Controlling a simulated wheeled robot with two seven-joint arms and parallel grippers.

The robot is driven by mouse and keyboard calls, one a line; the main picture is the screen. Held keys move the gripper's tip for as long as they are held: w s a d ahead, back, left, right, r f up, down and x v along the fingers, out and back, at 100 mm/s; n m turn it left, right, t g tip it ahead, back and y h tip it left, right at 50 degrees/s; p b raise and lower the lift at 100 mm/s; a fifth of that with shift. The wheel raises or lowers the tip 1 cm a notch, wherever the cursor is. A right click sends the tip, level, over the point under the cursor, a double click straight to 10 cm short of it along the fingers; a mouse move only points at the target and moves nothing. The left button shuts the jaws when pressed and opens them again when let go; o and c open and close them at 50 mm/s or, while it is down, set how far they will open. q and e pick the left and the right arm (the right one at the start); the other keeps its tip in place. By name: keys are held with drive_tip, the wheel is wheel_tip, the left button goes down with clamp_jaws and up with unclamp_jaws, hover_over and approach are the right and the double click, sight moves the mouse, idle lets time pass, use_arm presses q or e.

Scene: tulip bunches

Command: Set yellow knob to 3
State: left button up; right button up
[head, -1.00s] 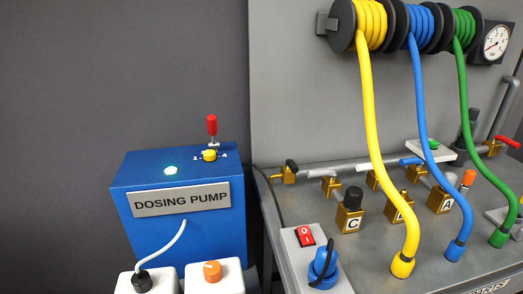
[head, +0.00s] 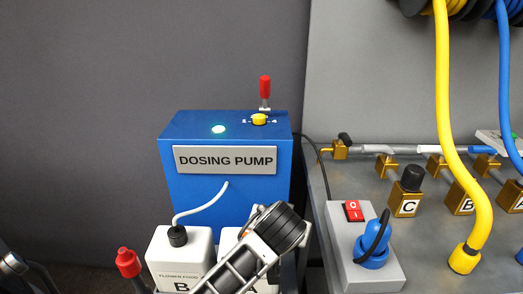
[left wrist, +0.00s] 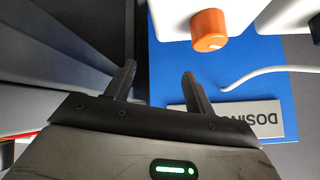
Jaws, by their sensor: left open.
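The yellow knob (head: 259,119) sits on top of the blue dosing pump (head: 170,150), towards its right side. A small white scale lies beside it; its digits and the knob's pointer are too small to read. The knob is not visible in the left wrist view. My left gripper (left wrist: 158,73) is open and empty in that view, with the pump's front (left wrist: 240,75) and upside-down sign (left wrist: 235,116) beyond it.
A red-handled lever (head: 265,88) rises just behind the knob. White bottles, one marked B (head: 165,245) and one with an orange cap (left wrist: 209,30), stand in front. A power strip (head: 340,225) and yellow hose (head: 443,90) are at right.

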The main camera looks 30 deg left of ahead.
use_arm(q)
drive_tip(key=w+a+r+n+t+y, duration=0.1)
drive_tip(key=w+a+r+n+y, duration=0.15)
drive_tip(key=w+r, duration=0.6)
drive_tip(key=n+y, duration=0.4)
drive_tip(key=n, duration=0.1)
approach(260, 117)
drive_tip(key=shift+h, duration=0.25)
drive_tip(key=x, duration=0.9)
drive_tip(key=shift+a+r, duration=0.1)
drive_tip(key=shift+r, duration=0.05)
drive_tip(key=c, duration=1)
